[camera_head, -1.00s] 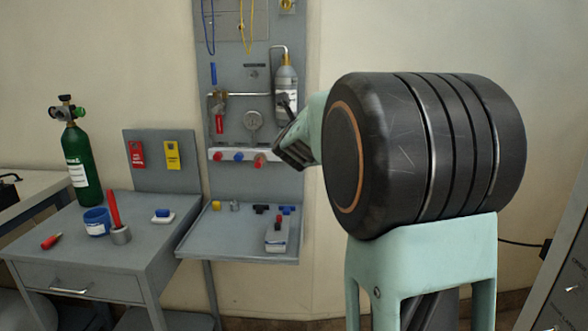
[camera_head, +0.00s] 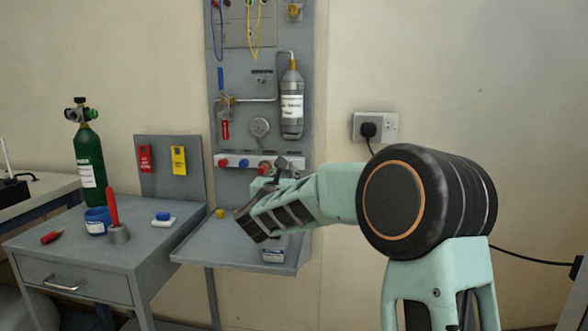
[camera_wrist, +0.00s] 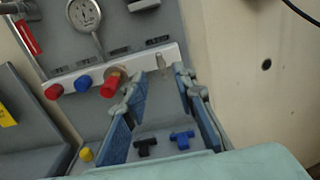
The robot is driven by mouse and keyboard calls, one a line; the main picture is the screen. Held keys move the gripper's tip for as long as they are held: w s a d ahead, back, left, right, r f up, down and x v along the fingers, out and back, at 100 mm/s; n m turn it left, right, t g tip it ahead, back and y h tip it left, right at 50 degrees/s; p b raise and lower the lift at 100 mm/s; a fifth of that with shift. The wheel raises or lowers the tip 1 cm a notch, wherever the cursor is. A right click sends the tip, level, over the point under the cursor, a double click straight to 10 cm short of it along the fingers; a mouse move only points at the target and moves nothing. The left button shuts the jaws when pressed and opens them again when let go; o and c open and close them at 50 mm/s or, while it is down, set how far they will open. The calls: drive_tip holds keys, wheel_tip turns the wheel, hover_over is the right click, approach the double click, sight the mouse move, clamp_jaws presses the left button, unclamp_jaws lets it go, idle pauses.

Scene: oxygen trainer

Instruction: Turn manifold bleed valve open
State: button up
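The white manifold bar (camera_head: 232,161) runs across the grey panel below a round gauge (camera_head: 260,128). In the wrist view, the bar (camera_wrist: 63,79) carries a red knob (camera_wrist: 54,91), a blue knob (camera_wrist: 83,83), a larger red knob on a brass base (camera_wrist: 110,84) and a small pale metal fitting (camera_wrist: 160,62) near its right end. I cannot tell which of these is the bleed valve. My gripper (camera_wrist: 160,77) is open and empty, its fingertips close to the bar's right end, around the small fitting's line of sight.
A grey shelf (camera_head: 215,248) juts out below, holding a black T-shaped piece (camera_wrist: 146,147), a blue one (camera_wrist: 182,138) and a yellow piece (camera_wrist: 87,154). A cylinder (camera_head: 291,110) hangs above the bar. A side table (camera_head: 75,245) stands left. The wall right is mostly clear.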

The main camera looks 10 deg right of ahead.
sight(291, 166)
drive_tip(key=x, duration=0.8)
drive_tip(key=shift+w+d, duration=0.15)
drive_tip(key=shift+w, duration=0.1)
drive_tip(key=shift+c, duration=0.4)
clamp_jaws()
